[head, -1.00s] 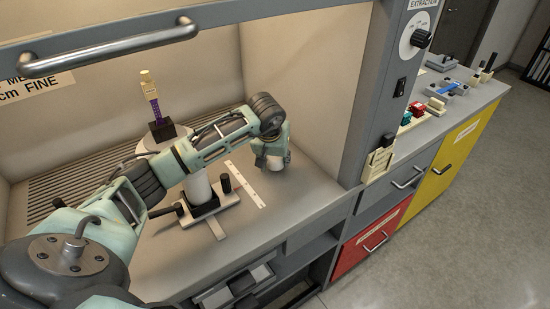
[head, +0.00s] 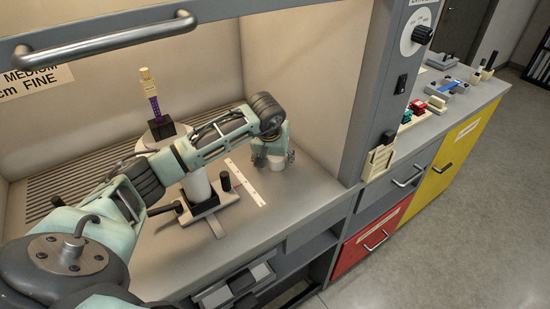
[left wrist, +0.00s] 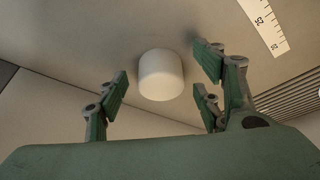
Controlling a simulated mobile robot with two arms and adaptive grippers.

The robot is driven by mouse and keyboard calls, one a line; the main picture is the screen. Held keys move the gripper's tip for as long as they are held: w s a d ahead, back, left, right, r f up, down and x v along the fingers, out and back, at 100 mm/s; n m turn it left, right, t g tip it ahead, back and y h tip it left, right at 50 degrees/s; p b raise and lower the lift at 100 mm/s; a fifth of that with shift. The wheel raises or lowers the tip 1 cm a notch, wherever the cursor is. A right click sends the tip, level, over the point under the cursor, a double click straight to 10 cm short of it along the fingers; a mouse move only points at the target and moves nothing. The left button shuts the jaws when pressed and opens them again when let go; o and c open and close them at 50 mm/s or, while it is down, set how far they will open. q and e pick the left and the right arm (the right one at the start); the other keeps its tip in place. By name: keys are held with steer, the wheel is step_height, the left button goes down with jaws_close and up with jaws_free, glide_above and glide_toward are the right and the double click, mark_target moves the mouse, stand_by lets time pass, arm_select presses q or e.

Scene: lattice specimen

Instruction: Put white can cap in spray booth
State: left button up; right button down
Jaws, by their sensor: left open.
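The white can cap (left wrist: 160,76) sits on the grey floor of the spray booth (head: 150,262). In the left wrist view it lies between and beyond the open fingers of my left gripper (left wrist: 163,95), with clear gaps on both sides. In the head view the left gripper (head: 271,161) points down inside the booth near the right wall, and a bit of the cap (head: 291,157) shows at its right side. My right gripper is not in view.
A white ruler strip (head: 245,183) lies on the booth floor left of the gripper. A stand with a black base (head: 212,206) and a purple-and-cream object (head: 151,98) are farther left. The booth's right post (head: 378,100) is close by.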

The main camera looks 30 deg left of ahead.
arm_select(q)
steer(key=shift+r+p, duration=0.4)
steer(key=shift+r, duration=0.25)
steer(key=b+v, duration=0.2)
steer(key=v, duration=0.9)
steer(key=shift+s+r, duration=0.2)
steer(key=shift+r, duration=0.1)
